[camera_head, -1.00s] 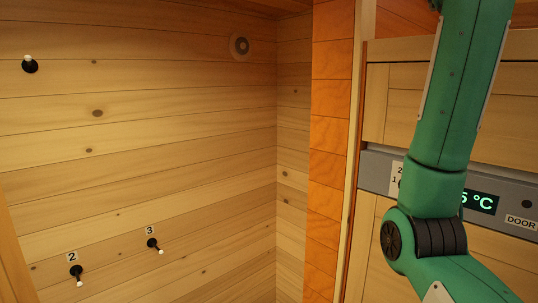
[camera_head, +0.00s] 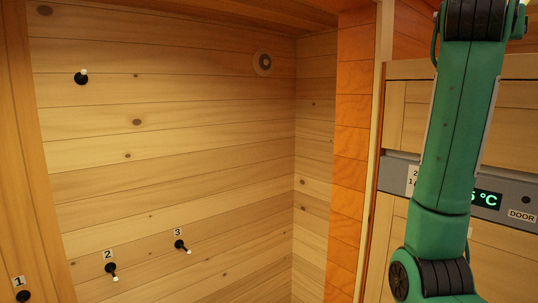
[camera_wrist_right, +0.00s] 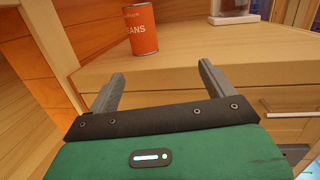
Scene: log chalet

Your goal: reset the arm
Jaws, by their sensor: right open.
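My right arm (camera_head: 462,130) stands raised on the right side of the head view, in front of the grey panel. Its gripper is not clearly seen there. In the right wrist view my right gripper (camera_wrist_right: 160,85) is open, with its two dark fingers apart and nothing between them. A can with an orange label (camera_wrist_right: 141,30) stands upright on a wooden surface beyond the fingers, apart from them. My left gripper is not in any view.
A grey panel (camera_head: 518,199) with a green °C display and a DOOR label is partly behind my arm. A wooden counter (camera_wrist_right: 195,58) lies beyond the right gripper.

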